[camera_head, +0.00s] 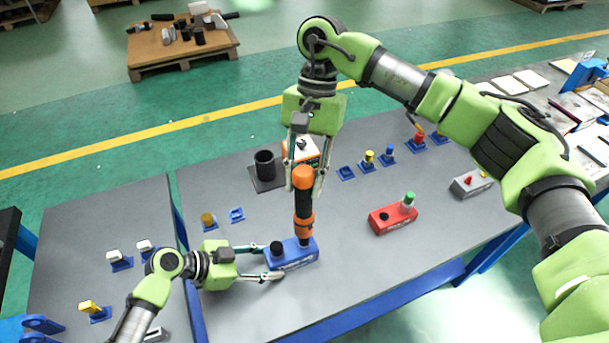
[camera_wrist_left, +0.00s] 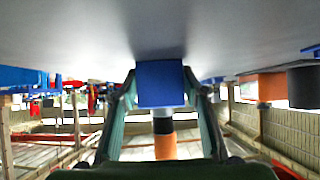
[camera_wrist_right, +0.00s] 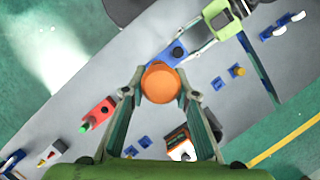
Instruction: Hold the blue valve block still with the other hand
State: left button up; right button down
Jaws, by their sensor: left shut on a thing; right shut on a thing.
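The blue valve block (camera_head: 291,256) lies on the grey table near its front edge, with a black knob on its left end. My left gripper (camera_head: 262,262) is shut on the block from the left, one finger along each long side; the block fills the gap in the left wrist view (camera_wrist_left: 160,84). An orange and black tool (camera_head: 303,195) stands upright on the block's right end. My right gripper (camera_head: 305,182) is shut on the tool's orange top from above; its round orange end shows in the right wrist view (camera_wrist_right: 160,83). Whether the tool's tip is seated is hidden.
A red block (camera_head: 393,218) with a green knob stands to the right, and a grey block (camera_head: 471,183) lies farther right. A black cup (camera_head: 265,166) and an orange-white box (camera_head: 301,149) stand behind. Several small blue holders line the back. The table between the blue and red blocks is clear.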

aim_at(303, 170)
jog(key=shift+f, duration=0.45)
dwell(3.1)
jog(key=shift+r, duration=2.65)
pick_arm(q)
jog(key=o, duration=1.4)
